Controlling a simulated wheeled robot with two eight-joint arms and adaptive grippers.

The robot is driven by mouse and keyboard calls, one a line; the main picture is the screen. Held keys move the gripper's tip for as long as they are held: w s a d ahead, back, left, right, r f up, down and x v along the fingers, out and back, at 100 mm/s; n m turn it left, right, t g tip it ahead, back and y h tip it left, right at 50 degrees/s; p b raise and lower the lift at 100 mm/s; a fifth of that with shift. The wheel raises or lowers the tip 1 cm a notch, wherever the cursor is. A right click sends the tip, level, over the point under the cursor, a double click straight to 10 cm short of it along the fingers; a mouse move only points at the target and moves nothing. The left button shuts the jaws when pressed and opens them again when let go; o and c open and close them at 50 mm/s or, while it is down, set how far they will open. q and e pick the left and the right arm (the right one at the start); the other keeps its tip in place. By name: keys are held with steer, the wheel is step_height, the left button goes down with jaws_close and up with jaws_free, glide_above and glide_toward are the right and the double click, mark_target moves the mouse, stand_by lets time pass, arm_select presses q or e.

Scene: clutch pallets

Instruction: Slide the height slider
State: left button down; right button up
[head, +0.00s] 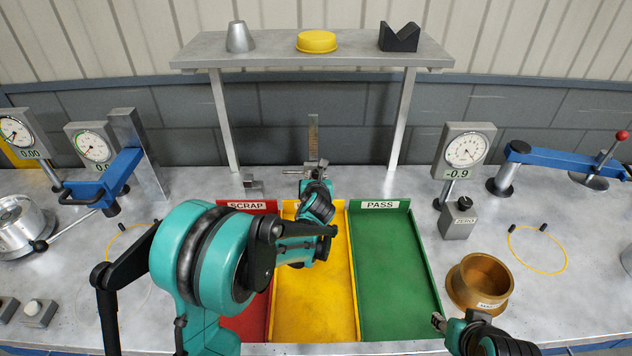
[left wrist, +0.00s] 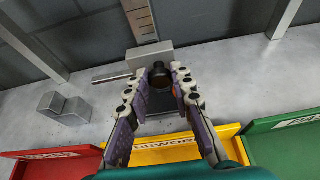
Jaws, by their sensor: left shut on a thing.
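The height gauge shows its upright ruled scale (head: 313,135) behind the yellow tray; the scale also shows in the left wrist view (left wrist: 140,20). Its grey slider block (left wrist: 147,57) sits low on the scale, with a thin arm reaching left and a dark round knob (left wrist: 160,75) in front. My left gripper (head: 314,172) is at the slider, and in the left wrist view its fingers (left wrist: 158,82) are shut on the knob from both sides. The gauge's base is mostly hidden by the gripper. My right gripper (head: 438,321) is low at the right, apart from everything; its jaws are unclear.
Red (head: 257,306), yellow (head: 300,327) and green (head: 385,280) trays lie in front. A shelf (head: 350,48) on posts stands behind. A brass ring (head: 480,280) and a dial gauge (head: 466,150) stand at right. A small stepped block (head: 252,186) is left of the height gauge.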

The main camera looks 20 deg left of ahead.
arm_select(q)
step_height(320, 180, up, 5)
steer(key=shift+r+p, duration=0.2)
steer(key=shift+p, duration=0.9)
arm_select(e)
step_height(320, 180, up, 3)
steer(key=shift+r, duration=0.2)
arm_select(q)
steer(key=c, duration=1.3)
jaws_free()
steer(key=v, duration=1.2)
steer(key=shift+f, duration=0.2)
